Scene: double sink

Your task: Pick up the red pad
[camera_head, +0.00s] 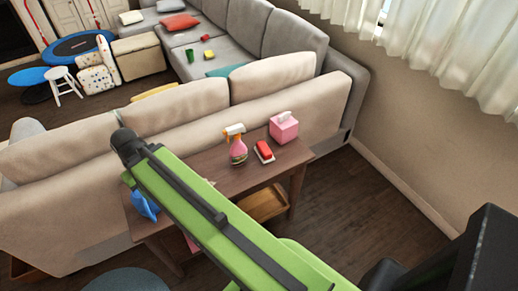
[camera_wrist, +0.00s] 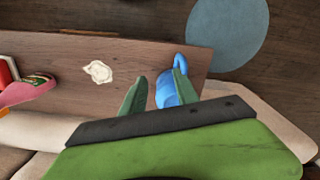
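The red pad (camera_head: 264,149) lies on a small white dish (camera_head: 268,160) on the wooden side table, between the spray bottle and the pink tissue box. In the wrist view a red edge of it (camera_wrist: 5,74) shows at the far left, partly cut off by the frame. My gripper (camera_wrist: 157,90) is open, its two green fingers spread apart over the table's other end, well away from the pad. A blue object (camera_wrist: 167,92) shows below and between the fingers; contact cannot be told. In the head view my arm hides the fingers.
The spray bottle (camera_head: 237,145) stands just left of the pad and the pink tissue box (camera_head: 284,127) just right of it. A pale flat item (camera_wrist: 98,72) lies on the table (camera_wrist: 60,50). A beige sofa (camera_head: 190,105) runs along the table's back.

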